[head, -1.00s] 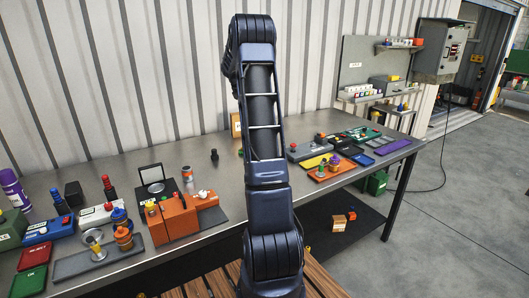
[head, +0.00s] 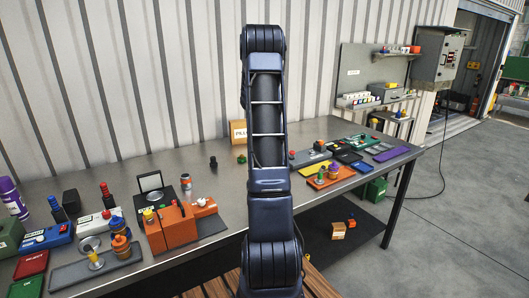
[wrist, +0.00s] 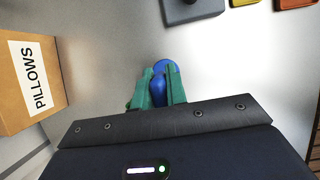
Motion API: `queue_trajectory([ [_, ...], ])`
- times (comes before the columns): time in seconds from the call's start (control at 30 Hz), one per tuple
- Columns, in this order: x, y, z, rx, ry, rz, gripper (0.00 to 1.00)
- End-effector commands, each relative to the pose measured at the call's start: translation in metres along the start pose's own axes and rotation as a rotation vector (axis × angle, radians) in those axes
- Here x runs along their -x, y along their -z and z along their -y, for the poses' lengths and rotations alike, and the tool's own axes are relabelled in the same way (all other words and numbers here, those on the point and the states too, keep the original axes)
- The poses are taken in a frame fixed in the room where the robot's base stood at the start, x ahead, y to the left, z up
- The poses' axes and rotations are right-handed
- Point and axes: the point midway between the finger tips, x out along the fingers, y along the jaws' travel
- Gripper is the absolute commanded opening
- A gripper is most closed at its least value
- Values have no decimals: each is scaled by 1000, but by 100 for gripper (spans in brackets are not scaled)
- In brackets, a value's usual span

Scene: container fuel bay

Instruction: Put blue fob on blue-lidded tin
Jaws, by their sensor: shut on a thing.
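My gripper (wrist: 159,88) has green fingers and is shut on a blue fob (wrist: 158,86) in the wrist view. A rounded blue end shows beyond the fingertips, above the grey bench top. In the head view my arm hides the fob. A small green piece beside the arm there seems to be part of my gripper. An orange container with a blue top (head: 118,226) stands on a grey tray at the left of the bench, far from my gripper. I cannot tell for sure that it is the blue-lidded tin.
A cardboard box marked PILLOWS (wrist: 29,82) stands left of my gripper; it also shows at the wall (head: 238,132). An orange box (head: 172,229) and several small items crowd the bench's left. Orange (head: 330,178) and dark trays fill the right.

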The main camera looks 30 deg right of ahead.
Motion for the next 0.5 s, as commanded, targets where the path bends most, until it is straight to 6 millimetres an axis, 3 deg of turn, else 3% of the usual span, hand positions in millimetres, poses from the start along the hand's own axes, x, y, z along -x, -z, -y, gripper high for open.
queue_trajectory([
  [0.2, -33, 14, 0, 1, 2, 0, 0],
  [0.5, -51, 22, 0, 1, 2, 0, 0],
])
